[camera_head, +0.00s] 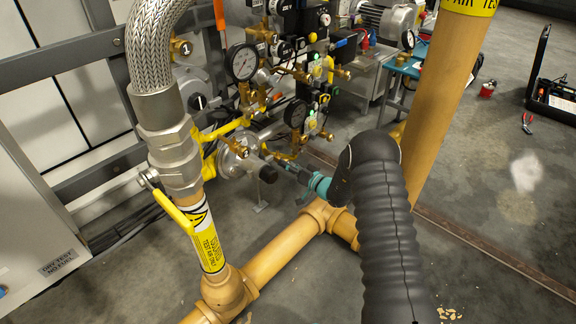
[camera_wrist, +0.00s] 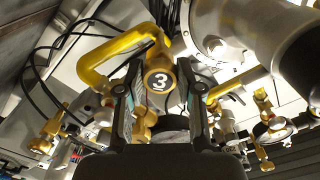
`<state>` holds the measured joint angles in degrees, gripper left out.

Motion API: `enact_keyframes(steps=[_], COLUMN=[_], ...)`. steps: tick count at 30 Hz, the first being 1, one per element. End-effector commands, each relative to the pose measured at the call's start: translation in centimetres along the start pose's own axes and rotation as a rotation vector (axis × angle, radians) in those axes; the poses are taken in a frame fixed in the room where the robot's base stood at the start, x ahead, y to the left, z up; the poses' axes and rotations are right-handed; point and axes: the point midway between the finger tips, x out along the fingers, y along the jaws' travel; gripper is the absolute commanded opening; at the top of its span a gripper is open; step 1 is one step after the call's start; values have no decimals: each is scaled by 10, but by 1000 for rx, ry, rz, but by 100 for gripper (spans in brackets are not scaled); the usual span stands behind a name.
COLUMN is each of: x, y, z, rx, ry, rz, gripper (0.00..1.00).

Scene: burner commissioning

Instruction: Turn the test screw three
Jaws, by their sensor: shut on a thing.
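Test screw three (camera_wrist: 160,80) is a round brass head with a white "3" on a dark face, in the middle of the wrist view. My gripper (camera_wrist: 159,90) has one finger on each side of the screw and is shut on it. In the camera_head view my gripper (camera_head: 284,166) reaches from the right to the brass fittings below the dark gauge. The screw itself is hard to make out there, and my arm covers part of the pipework behind.
A yellow lever (camera_head: 173,212) is on the left pipe. A thick yellow pipe (camera_head: 440,95) stands right of my arm. An open toolbox (camera_head: 556,98) lies on the right floor.

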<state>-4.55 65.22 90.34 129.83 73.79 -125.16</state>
Motion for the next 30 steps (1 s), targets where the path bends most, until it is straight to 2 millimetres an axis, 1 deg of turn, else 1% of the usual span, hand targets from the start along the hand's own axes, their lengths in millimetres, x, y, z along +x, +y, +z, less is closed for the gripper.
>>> enact_keyframes(steps=[9, 10, 11, 12, 20, 23, 26, 30], x=[0, 0, 0, 0, 0, -3, -13, -35], y=[0, 0, 0, 0, 0, 0, 1, 1], z=[0, 0, 0, 0, 0, 0, 0, -1], rx=[0, 0, 0, 0, 0, 1, 2, 2], ry=[0, 0, 0, 0, 0, 0, 0, 1], rz=[1, 1, 2, 1, 1, 1, 2, 3], gripper=[1, 43, 51, 61, 61, 61, 61, 61])
